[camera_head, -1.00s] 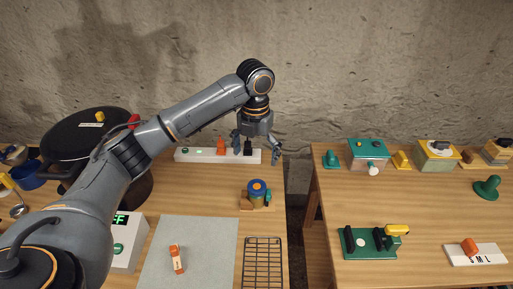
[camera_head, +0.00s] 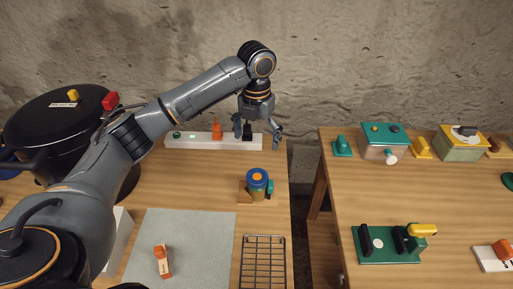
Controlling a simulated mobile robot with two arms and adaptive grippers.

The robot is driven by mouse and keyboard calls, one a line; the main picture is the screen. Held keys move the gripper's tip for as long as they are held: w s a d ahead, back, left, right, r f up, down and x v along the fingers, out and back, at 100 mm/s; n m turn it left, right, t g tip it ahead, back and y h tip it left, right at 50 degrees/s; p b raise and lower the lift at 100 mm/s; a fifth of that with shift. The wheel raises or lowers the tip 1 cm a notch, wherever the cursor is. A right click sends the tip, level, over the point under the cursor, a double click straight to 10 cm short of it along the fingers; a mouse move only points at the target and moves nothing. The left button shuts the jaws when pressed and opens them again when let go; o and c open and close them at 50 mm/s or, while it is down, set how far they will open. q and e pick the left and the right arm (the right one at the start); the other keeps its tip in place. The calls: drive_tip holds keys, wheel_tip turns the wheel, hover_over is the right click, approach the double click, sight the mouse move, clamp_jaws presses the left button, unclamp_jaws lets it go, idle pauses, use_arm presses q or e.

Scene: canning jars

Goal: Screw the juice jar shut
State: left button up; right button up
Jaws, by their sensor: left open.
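A small jar with a blue lid (camera_head: 257,177), an orange disc on its top, stands upright on the left table. I take it to be the juice jar. It sits in a low wooden holder (camera_head: 244,193) with a teal part at its right. Whether the lid is fully seated cannot be told from here. My left gripper (camera_head: 257,135) is open and points down behind the jar, apart from it, at the right end of the white strip. A black piece shows between its fingers on the strip; contact cannot be told. My right gripper is not in view.
The white strip (camera_head: 190,141) carries an orange switch (camera_head: 216,130). A black pot (camera_head: 60,122) stands at left. A grey mat (camera_head: 190,235) with an orange-white tube (camera_head: 162,261) and a wire rack (camera_head: 263,262) lie in front. A gap separates the right table (camera_head: 350,195).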

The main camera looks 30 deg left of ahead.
use_arm(q)
drive_tip(key=f, duration=0.2)
drive_tip(key=p, duration=0.2)
approach(256, 177)
wheel_tip(256, 177, down, 8)
drive_tip(key=shift+r, duration=0.15)
drive_tip(key=shift+f, duration=0.35)
drive_tip(key=shift+w, duration=0.1)
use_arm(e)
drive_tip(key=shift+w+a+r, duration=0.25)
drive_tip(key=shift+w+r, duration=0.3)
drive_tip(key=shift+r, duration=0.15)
